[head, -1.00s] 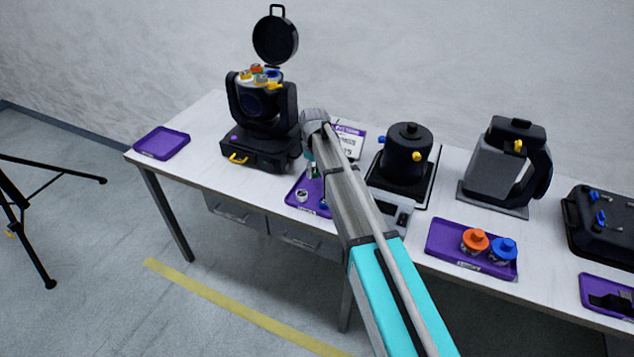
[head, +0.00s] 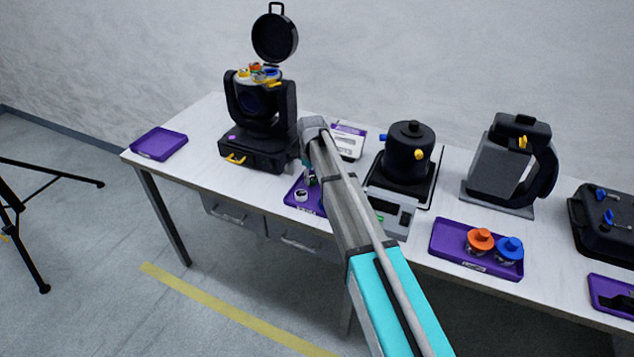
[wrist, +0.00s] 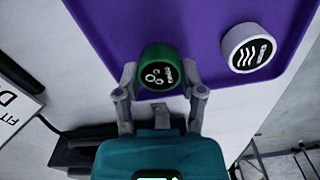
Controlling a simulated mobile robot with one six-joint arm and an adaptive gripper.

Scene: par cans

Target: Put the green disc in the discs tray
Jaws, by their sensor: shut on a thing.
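The green disc (wrist: 157,68), with a black face and white marks, is between the fingertips of my gripper (wrist: 158,86) in the wrist view. My gripper is shut on it. The disc is at the near edge of a purple tray (wrist: 190,20); whether it touches the tray floor I cannot tell. A white disc (wrist: 248,50) lies in the same tray, to the right. In the head view that tray (head: 318,207) is at the front table edge, partly hidden by my arm, with the white disc (head: 302,196) at its left. The tray's label is unreadable.
A black moving-head lamp (head: 262,110) with colored pieces on top stands behind left. A black pot (head: 408,150) on a scale stands to the right. An empty purple tray (head: 160,144) is far left. Another tray (head: 447,238) holds orange and blue capped jars.

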